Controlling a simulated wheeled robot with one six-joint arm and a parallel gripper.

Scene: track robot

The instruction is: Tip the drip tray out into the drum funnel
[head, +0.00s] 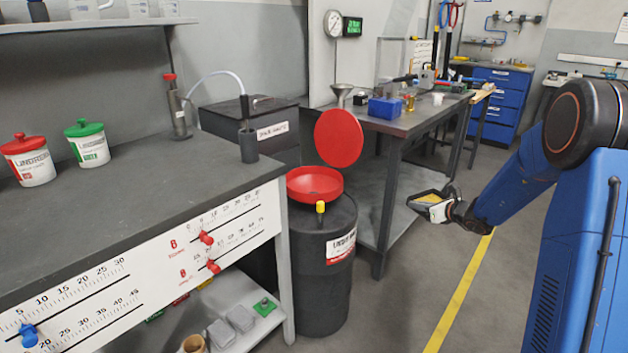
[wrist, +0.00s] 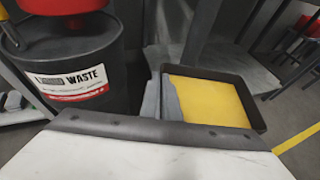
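The drip tray (head: 424,198) is a small, dark-rimmed tray with a yellow inside. It also shows in the wrist view (wrist: 258,112), where it looks roughly level. My gripper (head: 450,208) is shut on one wall of it; the grey fingers (wrist: 161,100) clasp its left side in the wrist view. The red drum funnel (head: 318,190) sits on top of the dark waste drum (head: 322,280), its round red lid (head: 339,138) raised. The tray is held in the air to the right of the drum, apart from it. The drum's label (wrist: 75,80) shows in the wrist view.
A grey workbench (head: 130,180) with lidded red and green tubs stands left of the drum. Another bench (head: 425,115) with a blue bin (head: 385,108) stands behind and right. A yellow floor line (head: 460,295) runs across open floor between drum and arm.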

